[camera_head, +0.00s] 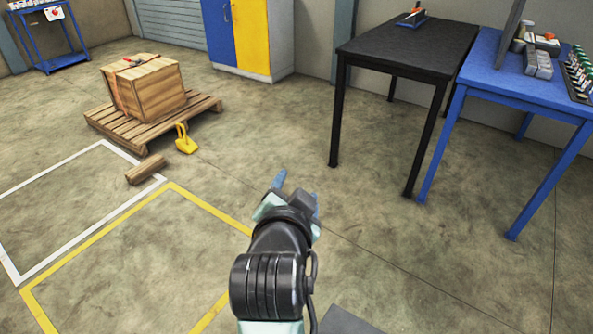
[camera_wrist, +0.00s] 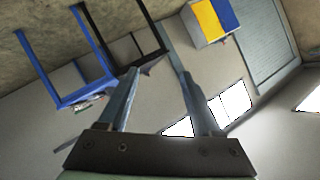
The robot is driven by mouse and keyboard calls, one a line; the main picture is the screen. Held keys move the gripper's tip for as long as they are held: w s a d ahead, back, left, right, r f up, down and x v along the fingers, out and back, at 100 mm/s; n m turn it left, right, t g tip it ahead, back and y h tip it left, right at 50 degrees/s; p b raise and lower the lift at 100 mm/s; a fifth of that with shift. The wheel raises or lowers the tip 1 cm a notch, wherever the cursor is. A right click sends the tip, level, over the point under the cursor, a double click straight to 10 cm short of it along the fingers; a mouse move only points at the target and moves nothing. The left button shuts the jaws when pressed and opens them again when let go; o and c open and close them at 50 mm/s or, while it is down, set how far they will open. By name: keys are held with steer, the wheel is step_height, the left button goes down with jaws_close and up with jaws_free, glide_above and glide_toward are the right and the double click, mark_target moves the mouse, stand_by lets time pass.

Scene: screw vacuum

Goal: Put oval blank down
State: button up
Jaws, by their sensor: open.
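I cannot make out an oval blank with certainty in either view. My gripper (camera_head: 297,194) is above the open floor in the middle of the head view, with its blue fingers spread apart. In the wrist view my gripper (camera_wrist: 158,78) is open, and nothing shows between its fingers but the room behind. A black table (camera_head: 405,52) stands beyond it to the right. It carries a small blue holder (camera_head: 411,21) with an orange and dark item, too small to tell more.
A blue table (camera_head: 515,85) with grey boxes (camera_head: 538,64) and a parts rack stands at the right. A wooden crate (camera_head: 150,92) sits on a pallet (camera_head: 127,127) at the left. A yellow item (camera_head: 185,140) and a brown block (camera_head: 146,169) lie on the floor. The central floor is clear.

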step_height(320, 180, up, 19)
steer(key=s+n+t, duration=0.2)
steer(key=n+t, duration=0.1)
steer(key=t, duration=0.3)
steer(key=s+r+n+t, duration=0.2)
steer(key=s+r+t, duration=0.2)
steer(key=r, duration=0.6)
steer(key=s+r+n+t+y, duration=0.1)
steer(key=s+r+n+t, duration=0.2)
steer(key=s+r, duration=0.6)
steer(key=shift+s+r+n+t+y, duration=0.3)
steer(key=shift+r+t, duration=0.2)
steer(key=shift+a, duration=0.1)
